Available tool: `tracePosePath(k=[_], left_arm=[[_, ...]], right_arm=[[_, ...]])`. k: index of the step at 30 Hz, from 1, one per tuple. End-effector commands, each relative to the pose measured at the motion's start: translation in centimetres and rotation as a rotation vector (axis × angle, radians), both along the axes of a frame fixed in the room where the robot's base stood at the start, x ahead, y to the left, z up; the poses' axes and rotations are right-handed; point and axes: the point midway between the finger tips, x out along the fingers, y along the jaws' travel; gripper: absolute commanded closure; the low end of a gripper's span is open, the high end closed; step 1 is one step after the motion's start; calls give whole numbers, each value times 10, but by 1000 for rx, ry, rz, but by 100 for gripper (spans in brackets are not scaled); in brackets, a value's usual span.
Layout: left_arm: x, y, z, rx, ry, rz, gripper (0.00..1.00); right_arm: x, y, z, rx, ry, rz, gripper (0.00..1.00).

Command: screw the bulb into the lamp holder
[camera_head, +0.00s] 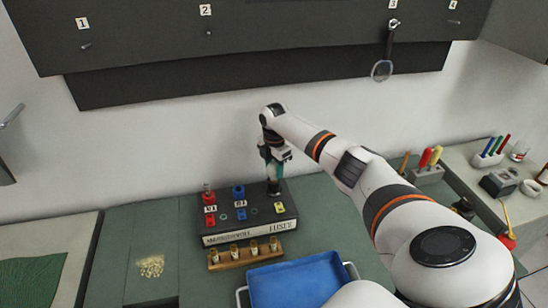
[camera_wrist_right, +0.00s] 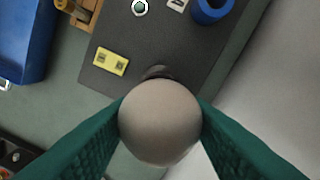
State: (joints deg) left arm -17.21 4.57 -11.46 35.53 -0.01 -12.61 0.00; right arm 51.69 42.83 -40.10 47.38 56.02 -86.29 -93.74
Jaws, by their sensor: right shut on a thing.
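My right gripper (camera_head: 275,166) points down over the back right part of the dark box (camera_head: 228,240). In the right wrist view its green fingers (camera_wrist_right: 160,125) are shut on both sides of a round pale bulb (camera_wrist_right: 160,122). The dark lamp holder (camera_head: 273,188) is below the gripper; its rim (camera_wrist_right: 157,72) shows just past the bulb. The bulb hides most of the holder, so I cannot tell whether they touch. My left gripper is not in view.
The box carries red, blue and yellow parts. A wooden rack (camera_head: 246,256) with several small fuses stands before it, with a blue tray (camera_head: 290,262) nearby. Screwdrivers in a block (camera_head: 428,174) stand at right.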

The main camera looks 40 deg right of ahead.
Motion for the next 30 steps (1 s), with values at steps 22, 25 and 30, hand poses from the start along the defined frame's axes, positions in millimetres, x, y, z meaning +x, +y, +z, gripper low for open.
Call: tracePosePath(k=[22,25,30], left_arm=[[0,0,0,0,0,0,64],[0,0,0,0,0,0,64],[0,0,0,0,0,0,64]], right_arm=[[0,0,1,-1,-2,-587,74],[0,0,1,-1,-2,-585,74],[0,0,1,-1,-2,-584,44]])
